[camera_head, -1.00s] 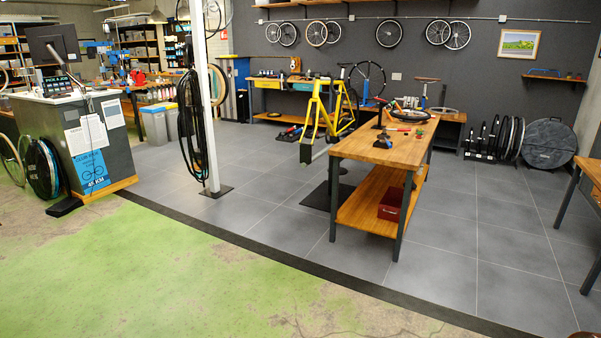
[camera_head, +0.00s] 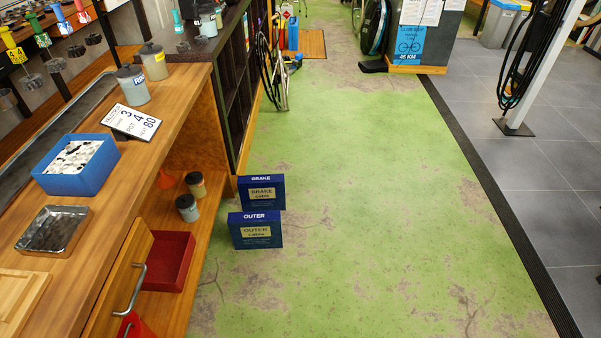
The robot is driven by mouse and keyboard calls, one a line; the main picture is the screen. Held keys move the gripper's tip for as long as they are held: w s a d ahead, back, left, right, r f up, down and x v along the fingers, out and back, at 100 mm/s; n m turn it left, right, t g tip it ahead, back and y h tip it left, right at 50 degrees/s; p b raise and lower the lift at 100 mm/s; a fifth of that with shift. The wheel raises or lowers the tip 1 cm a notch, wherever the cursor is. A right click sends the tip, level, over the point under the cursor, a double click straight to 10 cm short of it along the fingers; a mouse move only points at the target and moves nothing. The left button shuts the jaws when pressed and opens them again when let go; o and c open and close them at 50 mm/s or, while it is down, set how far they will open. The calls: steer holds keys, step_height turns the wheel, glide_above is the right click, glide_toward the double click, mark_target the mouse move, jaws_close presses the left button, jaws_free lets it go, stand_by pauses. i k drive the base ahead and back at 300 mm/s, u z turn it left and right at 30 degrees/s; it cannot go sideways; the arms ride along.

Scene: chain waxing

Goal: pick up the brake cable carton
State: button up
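The brake cable carton (camera_head: 261,192) is a dark blue box with "BRAKE" on its top edge and a pale label. It stands upright on the green floor beside the wooden workbench. A similar blue carton marked "OUTER" (camera_head: 255,230) stands just in front of it and hides its lower part. My gripper is not in view.
The wooden workbench (camera_head: 165,105) runs along the left, with a blue box (camera_head: 78,182), a metal tray (camera_head: 52,232) and a grey jar on top. Its drawer (camera_head: 122,285) stands partly open. The green floor (camera_head: 390,200) to the right is clear. A post (camera_head: 540,65) stands upper right.

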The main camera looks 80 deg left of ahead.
mark_target(261, 193)
steer(key=u, duration=2.05)
steer(key=i, duration=3.15)
steer(key=u, duration=2.35)
